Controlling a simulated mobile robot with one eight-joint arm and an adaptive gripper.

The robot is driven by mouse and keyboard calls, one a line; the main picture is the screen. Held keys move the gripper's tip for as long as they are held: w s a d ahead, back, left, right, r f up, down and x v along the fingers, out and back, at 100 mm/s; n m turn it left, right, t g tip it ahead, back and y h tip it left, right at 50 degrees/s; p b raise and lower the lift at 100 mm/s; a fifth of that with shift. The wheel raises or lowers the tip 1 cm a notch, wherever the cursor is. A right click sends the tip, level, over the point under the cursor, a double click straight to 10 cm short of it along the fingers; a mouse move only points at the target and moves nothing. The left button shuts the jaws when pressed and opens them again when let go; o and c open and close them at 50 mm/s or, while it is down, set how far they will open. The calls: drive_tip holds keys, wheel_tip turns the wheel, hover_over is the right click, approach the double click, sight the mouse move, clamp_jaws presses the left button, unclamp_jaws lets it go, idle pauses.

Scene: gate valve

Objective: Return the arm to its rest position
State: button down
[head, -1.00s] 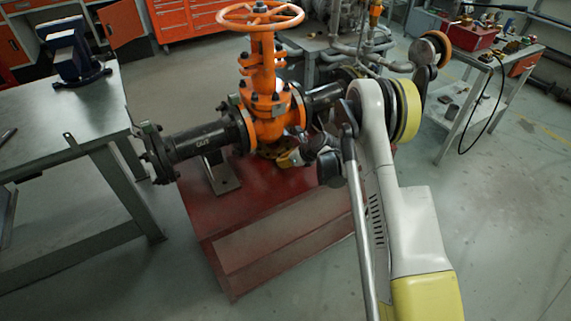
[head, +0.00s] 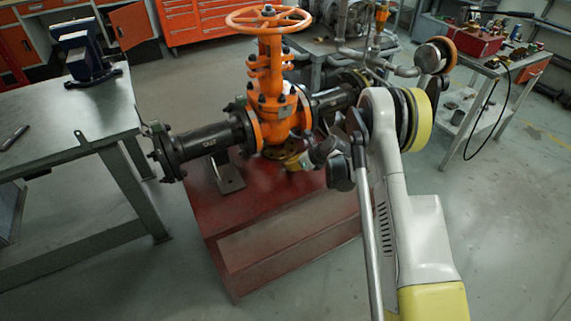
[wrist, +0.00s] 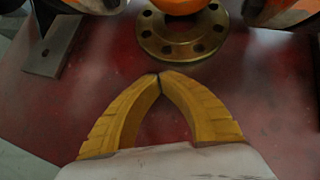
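My arm reaches up from the lower right in the head view and bends toward the gate valve. My gripper (wrist: 158,76) has two yellow fingers with their tips touching in the wrist view. Nothing shows between the fingers. In the head view the gripper (head: 292,162) is small and partly hidden below the valve. The orange gate valve (head: 270,92), with its handwheel on top, sits between dark pipes above a red base (head: 290,245). In the wrist view a brass flange with bolt holes (wrist: 182,42) is just beyond the fingertips, apart from them in the picture.
A dark pipe (head: 210,146) extends left from the valve. A metal workbench (head: 60,112) with a blue vise (head: 87,55) stands at left. A cart with a red box (head: 473,40) stands at right. Bare floor (head: 500,240) lies at lower right.

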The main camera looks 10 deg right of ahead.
drive_tip(key=p+v, duration=0.4)
drive_tip(key=v, duration=0.6)
drive_tip(key=shift+s+d+r, duration=0.1)
drive_tip(key=shift+s+d, duration=0.1)
drive_tip(key=shift+s, duration=0.1)
drive_tip(key=shift+r, duration=0.2)
drive_tip(key=s+a+r+n+h, duration=0.1)
drive_tip(key=s+r+n, duration=0.5)
drive_tip(key=r, duration=0.5)
drive_tip(key=s+a+r+n+h, duration=0.2)
drive_tip(key=s+r+n, duration=0.4)
drive_tip(key=r, duration=0.4)
drive_tip(key=s+r+n+h, duration=0.1)
drive_tip(key=s+r+n, duration=0.2)
drive_tip(key=s+n, duration=0.5)
drive_tip(key=s+r+n+h, duration=0.1)
drive_tip(key=s+r+n, duration=0.2)
drive_tip(key=s+n, duration=0.5)
drive_tip(key=shift+s+d+h, duration=0.3)
drive_tip(key=shift+s+d, duration=0.2)
drive_tip(key=shift+s, duration=3)
